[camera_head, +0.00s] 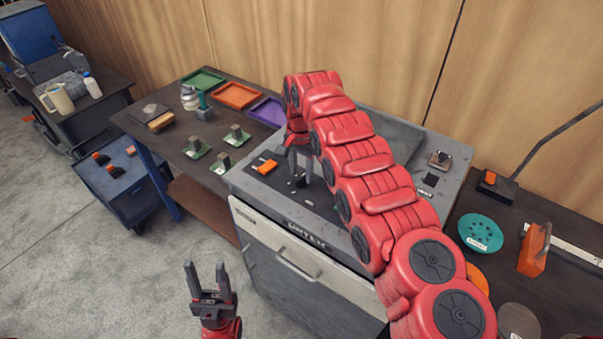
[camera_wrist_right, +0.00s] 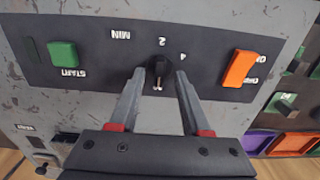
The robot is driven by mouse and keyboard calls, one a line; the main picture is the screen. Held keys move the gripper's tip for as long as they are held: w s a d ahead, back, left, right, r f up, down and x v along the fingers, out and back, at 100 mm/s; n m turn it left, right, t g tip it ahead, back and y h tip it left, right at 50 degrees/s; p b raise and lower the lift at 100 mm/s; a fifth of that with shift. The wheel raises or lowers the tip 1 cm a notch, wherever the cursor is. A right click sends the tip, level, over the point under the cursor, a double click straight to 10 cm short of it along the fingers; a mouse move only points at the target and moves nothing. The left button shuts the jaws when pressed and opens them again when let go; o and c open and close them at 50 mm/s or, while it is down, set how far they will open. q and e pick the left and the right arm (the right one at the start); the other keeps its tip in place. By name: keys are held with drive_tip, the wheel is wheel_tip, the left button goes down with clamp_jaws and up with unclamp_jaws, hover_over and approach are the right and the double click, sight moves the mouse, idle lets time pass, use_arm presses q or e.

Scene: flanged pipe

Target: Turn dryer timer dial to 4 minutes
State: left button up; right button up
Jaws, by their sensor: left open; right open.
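The dryer (camera_head: 245,214) is a grey, worn cabinet with a black control panel on top. The black timer dial (camera_wrist_right: 159,66) shows in the right wrist view, with MIN, 2 and 4 printed upside down around it. A small white mark shows at the dial's lower end, away from the 2. My right gripper (camera_wrist_right: 160,76) is open, its fingertips on either side of the dial; contact cannot be told. In the head view the right gripper (camera_head: 301,178) points down at the panel and partly hides the dial. My left gripper (camera_head: 206,268) is open and empty in front of the dryer.
The panel also has an orange switch (camera_wrist_right: 240,68) and a green START button (camera_wrist_right: 63,53) on opposite sides of the dial. A dark bench (camera_head: 165,148) with green, orange and purple trays stands left. Another bench with a teal disc (camera_head: 480,232) stands right.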

drive_tip(key=shift+s+f, duration=0.1)
drive_tip(key=shift+f, duration=0.4)
clamp_jaws()
